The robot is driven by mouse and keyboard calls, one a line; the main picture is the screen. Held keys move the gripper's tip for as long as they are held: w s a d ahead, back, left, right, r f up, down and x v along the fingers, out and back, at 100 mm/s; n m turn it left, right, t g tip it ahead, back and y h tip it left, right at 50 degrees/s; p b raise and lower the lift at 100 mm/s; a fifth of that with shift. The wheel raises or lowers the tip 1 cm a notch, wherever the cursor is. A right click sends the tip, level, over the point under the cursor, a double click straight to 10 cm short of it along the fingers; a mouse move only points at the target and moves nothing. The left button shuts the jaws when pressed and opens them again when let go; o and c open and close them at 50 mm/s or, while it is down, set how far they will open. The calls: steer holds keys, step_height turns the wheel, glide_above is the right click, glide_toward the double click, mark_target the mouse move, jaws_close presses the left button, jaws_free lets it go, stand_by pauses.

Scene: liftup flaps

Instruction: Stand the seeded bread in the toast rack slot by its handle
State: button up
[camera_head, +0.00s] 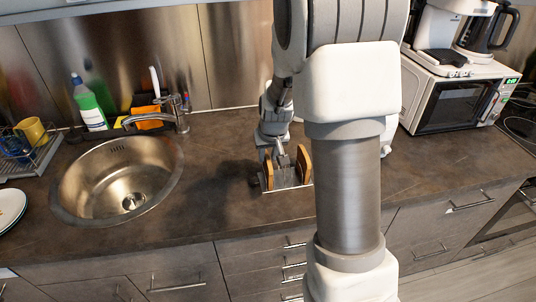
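The toast rack (290,188) is a small metal rack near the counter's front edge, just right of the sink, partly hidden by my arm. A brown bread slice (304,163) stands upright at its right end. Another brown slice (268,174) stands at its left end. Seeds are too small to see, so I cannot tell which slice is the seeded bread, and no handle can be made out. My gripper (283,162) points down just above the middle of the rack, between the two slices. Its fingertips are small and unclear, and I cannot tell whether they hold anything.
A round sink (115,180) with a tap (160,118) lies to the left. A dish rack (25,155) with cups and a plate (10,207) are at far left. A microwave (455,100) stands at the back right. The counter between sink and rack is clear.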

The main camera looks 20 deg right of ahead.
steer(key=shift+o, duration=1.4)
steer(key=shift+r, duration=0.1)
steer(key=p+v, duration=0.1)
steer(key=v, duration=1.6)
steer(key=shift+r, duration=0.2)
steer(key=s+a+r, duration=0.1)
steer(key=s+a, duration=0.2)
steer(key=s, duration=0.3)
steer(key=s+a+r+n, duration=0.1)
steer(key=s+a, duration=0.2)
steer(key=s, duration=0.3)
steer(key=s+a+r+n+t, duration=0.1)
steer(key=s+a, duration=0.2)
steer(key=s, duration=0.4)
steer(key=shift+r+y, duration=0.3)
steer(key=shift+y, duration=0.1)
